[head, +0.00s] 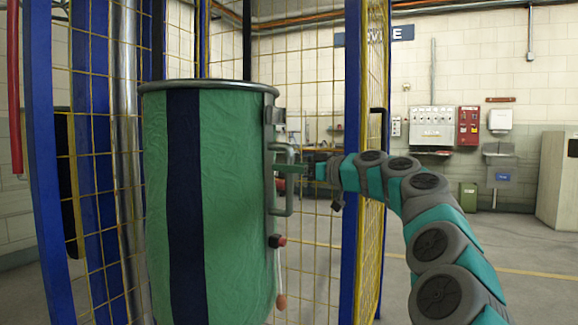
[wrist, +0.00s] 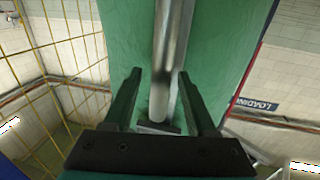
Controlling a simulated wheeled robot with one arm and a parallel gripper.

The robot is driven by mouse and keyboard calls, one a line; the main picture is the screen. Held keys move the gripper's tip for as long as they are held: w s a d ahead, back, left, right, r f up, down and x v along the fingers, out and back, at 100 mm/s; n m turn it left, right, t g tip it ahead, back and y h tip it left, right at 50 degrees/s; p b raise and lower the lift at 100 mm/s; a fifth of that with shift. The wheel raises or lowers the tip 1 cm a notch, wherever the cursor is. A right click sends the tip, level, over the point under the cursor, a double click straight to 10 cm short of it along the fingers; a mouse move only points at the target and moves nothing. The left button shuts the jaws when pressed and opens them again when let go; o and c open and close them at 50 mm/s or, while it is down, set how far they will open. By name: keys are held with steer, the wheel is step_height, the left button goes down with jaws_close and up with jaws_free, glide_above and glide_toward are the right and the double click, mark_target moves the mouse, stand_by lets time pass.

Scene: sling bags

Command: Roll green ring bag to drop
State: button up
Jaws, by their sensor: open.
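The green ring bag (head: 225,200) hangs upright at left of centre in the head view, with a metal ring (head: 210,86) round its top and a dark blue stripe down its front. A metal bar handle (head: 289,205) stands out from its right side. My gripper (head: 284,169) reaches in from the right at that handle. In the wrist view, my gripper (wrist: 159,76) is open, with one finger on each side of the metal bar (wrist: 163,95). The green cloth (wrist: 215,45) lies behind the bar. I cannot tell whether either finger touches the bar.
Blue posts (head: 352,120) and yellow wire mesh (head: 310,70) stand close behind and beside the bag. A red knob (head: 279,241) sits below the handle. Wall panels (head: 432,128) and a sink (head: 498,160) are far back right. Open floor lies at right.

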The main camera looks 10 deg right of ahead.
jaws_close()
stand_by(0.4)
stand_by(1.0)
